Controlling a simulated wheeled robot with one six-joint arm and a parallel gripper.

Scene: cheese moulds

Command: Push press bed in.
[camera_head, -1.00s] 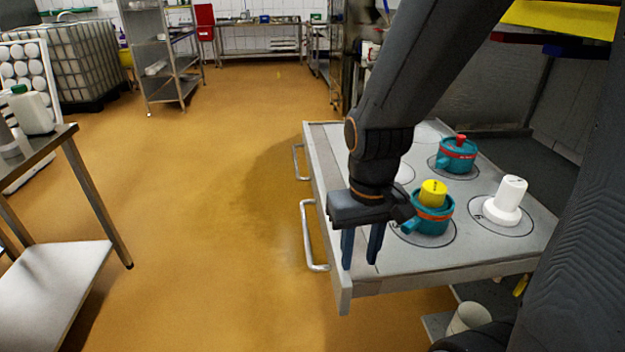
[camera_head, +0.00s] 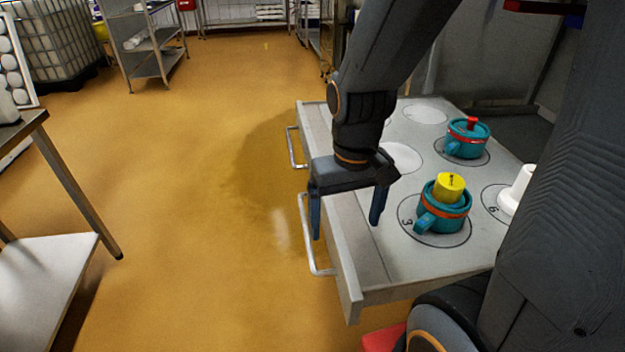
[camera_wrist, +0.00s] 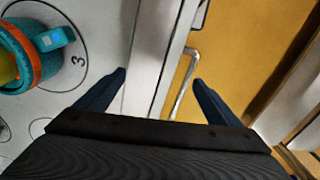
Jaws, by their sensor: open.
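The press bed (camera_head: 375,262) is a grey drawer-like slab with numbered circles on top, pulled out to the left. Its front panel (camera_head: 341,246) carries two metal bar handles; the near handle (camera_head: 311,240) and the far handle (camera_head: 293,150) face the open floor. My gripper (camera_head: 347,225) is open and empty, its blue fingers pointing down astride the front panel near the near handle. In the wrist view one finger is over the bed top and the other over the floor side, with the handle (camera_wrist: 181,84) between them. Contact cannot be told.
A teal mould with a yellow top (camera_head: 442,205) stands on circle 3. A steel table (camera_head: 30,130) is at left; the floor between is clear.

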